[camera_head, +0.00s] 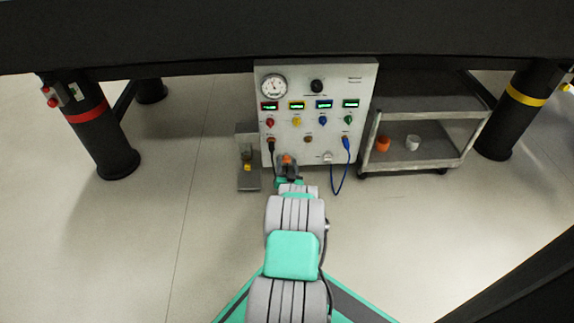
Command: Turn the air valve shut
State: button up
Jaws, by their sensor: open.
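A light grey control panel (361,90) stands under the dark bench top. My gripper (287,161) is open at the lower left of the panel's front, seen from behind and small. A small orange part (287,159) shows at the fingertips; it may be the air valve's handle, but I cannot tell whether the fingers touch it. The arm and gripper hide what lies below it. A silver round fitting (327,157) sits just right of my gripper. A black knob (317,86) is higher on the panel, beside a round gauge (274,87).
A black cable (272,158) and a blue cable (334,186) hang near my gripper. A small grey stand (247,183) is left of the panel. A grey cart (434,158) with an orange and a white cup is at right. Dark legs (98,138) flank the clear floor.

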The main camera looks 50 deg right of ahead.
jog(key=p+v, duration=0.4)
jog(key=v, duration=0.3)
jog(key=shift+s+a, duration=0.25)
jog(key=shift+s, duration=0.05)
